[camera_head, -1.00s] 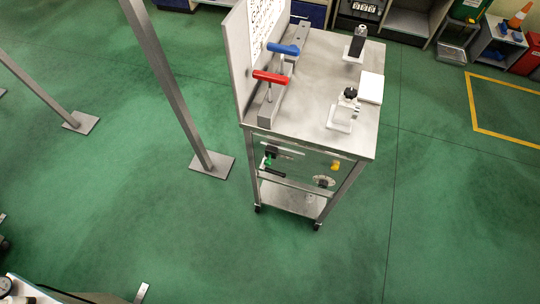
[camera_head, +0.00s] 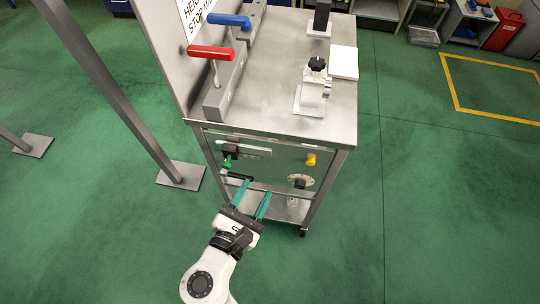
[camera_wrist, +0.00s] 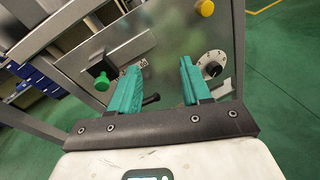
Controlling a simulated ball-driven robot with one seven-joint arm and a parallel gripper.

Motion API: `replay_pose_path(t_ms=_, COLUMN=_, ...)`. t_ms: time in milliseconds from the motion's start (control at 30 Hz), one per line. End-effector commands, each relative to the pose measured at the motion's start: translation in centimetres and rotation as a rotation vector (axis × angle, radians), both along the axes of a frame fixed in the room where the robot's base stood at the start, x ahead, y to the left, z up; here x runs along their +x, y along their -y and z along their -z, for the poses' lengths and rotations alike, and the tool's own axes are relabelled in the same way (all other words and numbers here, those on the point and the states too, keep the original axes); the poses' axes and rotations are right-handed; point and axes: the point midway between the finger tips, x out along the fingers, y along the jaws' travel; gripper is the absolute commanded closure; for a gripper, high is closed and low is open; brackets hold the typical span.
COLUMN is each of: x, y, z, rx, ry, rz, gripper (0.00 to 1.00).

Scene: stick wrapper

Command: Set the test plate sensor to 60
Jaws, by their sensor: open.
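The metal cart (camera_head: 275,110) has a front test plate (camera_head: 270,165), which also shows in the wrist view (camera_wrist: 172,38). On the plate are a green knob (camera_head: 228,161) by a slotted bar, a yellow knob (camera_head: 310,160), a black handle (camera_head: 238,176) and a round dial (camera_head: 300,181) with a black knob. In the wrist view the dial (camera_wrist: 212,65) is right of my fingers and the green knob (camera_wrist: 102,81) is left. Which one is the sensor setting, and its value, I cannot tell. My gripper (camera_head: 255,188) is open and empty in front of the plate, its teal fingers (camera_wrist: 160,66) apart.
On the cart top stand red (camera_head: 211,53) and blue (camera_head: 230,21) handled levers, a white clamp fixture (camera_head: 312,92) and a white block (camera_head: 344,62). A grey post (camera_head: 110,90) with a floor plate stands to the left.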

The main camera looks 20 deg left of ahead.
Motion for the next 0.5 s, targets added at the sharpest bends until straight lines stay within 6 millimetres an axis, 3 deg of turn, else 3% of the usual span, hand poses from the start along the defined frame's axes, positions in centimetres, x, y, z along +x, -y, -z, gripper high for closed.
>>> replay_pose_path(t_ms=33, x=-1.6, y=-2.8, z=0.6, rx=-0.075, ry=0.048, rz=-0.083, gripper=0.52)
replay_pose_path(t_ms=100, x=-3.3, y=-5.3, z=0.4, rx=-0.156, ry=0.105, rz=-0.162, gripper=0.52)
replay_pose_path(t_ms=200, x=-4.7, y=-7.2, z=0.3, rx=-0.219, ry=0.152, rz=-0.219, gripper=0.52)
replay_pose_path(t_ms=333, x=-4.3, y=-7.8, z=0.1, rx=-0.236, ry=0.165, rz=-0.232, gripper=0.52)
replay_pose_path(t_ms=500, x=-1.7, y=-8.3, z=0.1, rx=-0.233, ry=0.164, rz=-0.228, gripper=0.52)
